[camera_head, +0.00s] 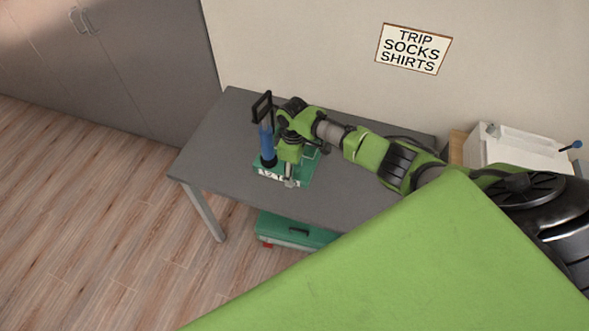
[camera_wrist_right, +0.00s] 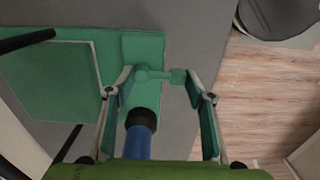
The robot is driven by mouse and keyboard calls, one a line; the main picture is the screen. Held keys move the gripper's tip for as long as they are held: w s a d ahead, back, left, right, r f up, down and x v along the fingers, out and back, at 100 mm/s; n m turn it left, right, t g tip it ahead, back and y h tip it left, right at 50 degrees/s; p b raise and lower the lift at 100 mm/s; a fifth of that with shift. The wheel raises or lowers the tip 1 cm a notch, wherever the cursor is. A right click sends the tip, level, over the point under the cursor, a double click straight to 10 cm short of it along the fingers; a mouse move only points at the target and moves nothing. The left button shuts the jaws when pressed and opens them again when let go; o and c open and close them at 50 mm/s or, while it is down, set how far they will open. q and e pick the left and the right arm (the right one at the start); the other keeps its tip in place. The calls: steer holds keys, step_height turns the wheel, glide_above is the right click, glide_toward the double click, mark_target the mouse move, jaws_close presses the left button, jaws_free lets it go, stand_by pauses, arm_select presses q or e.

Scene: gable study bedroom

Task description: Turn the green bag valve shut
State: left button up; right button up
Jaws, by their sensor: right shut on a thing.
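The green bag (camera_head: 307,168) lies flat on the grey desk (camera_head: 225,135); it also fills the left of the right wrist view (camera_wrist_right: 45,80). Its green valve (camera_wrist_right: 158,76), with a short bar toward the right, sits at the bag's edge. My right gripper (camera_head: 289,183) is over the bag's front part. In the wrist view its fingertips (camera_wrist_right: 162,84) stand on either side of the valve, shut on it. A blue pump (camera_head: 266,142) with a black handle stands upright beside the gripper. The gripper mostly hides the valve in the head view. My left gripper is not in view.
A green case (camera_head: 292,230) sits under the desk. A white box (camera_head: 515,150) with a blue-tipped lever stands at the right. A sign (camera_head: 413,49) reading TRIP SOCKS SHIRTS hangs on the wall. The desk's left part and the wooden floor (camera_head: 90,220) are clear.

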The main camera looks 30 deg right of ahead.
steer(key=shift+s+a+f, duration=0.1)
steer(key=shift+a, duration=0.05)
steer(key=o, duration=0.9)
steer(key=shift+o, duration=0.6)
steer(key=shift+r, duration=0.2)
step_height(320, 180, up, 12)
steer(key=shift+f, duration=0.2)
